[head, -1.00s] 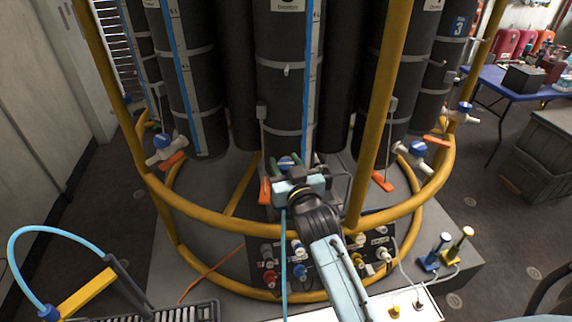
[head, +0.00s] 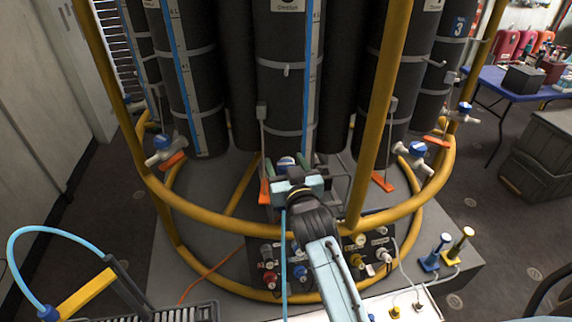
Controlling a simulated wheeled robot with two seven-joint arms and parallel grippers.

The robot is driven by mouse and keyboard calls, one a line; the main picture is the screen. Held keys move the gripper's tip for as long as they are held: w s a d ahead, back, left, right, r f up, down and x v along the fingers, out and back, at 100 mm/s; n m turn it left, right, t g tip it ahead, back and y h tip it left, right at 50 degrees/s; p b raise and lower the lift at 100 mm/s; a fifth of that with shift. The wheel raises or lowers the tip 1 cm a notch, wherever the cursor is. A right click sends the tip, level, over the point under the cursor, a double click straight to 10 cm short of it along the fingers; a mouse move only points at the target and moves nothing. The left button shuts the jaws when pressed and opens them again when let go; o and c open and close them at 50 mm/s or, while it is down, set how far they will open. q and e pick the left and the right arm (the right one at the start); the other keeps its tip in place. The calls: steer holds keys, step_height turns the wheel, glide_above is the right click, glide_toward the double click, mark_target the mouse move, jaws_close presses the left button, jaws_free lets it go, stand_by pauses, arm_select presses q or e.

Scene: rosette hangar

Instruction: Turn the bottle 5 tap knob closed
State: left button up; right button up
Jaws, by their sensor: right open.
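My right gripper (head: 287,166) reaches in from the bottom middle, over the yellow ring rail, to the foot of the middle dark bottle (head: 285,90). Its jaws are open, with green fingertips on either side of a blue tap knob (head: 286,161). The gripper body hides most of the knob and its tap, so I cannot tell whether the fingers touch it or which way it is turned. The number on this bottle is cut off at the top. My left gripper is not in view.
Yellow rails (head: 225,222) ring the bottles, with an upright post (head: 378,120) right of my gripper. Other blue-knobbed taps show at left (head: 163,142) and right (head: 417,149). Orange tags hang nearby. A panel of coloured fittings (head: 267,278) lies below.

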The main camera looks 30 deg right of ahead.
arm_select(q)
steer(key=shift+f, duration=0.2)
arm_select(e)
steer(key=s+a, duration=0.2)
steer(key=s, duration=1.1)
steer(key=shift+a, duration=0.3)
steer(key=shift+c, duration=0.2)
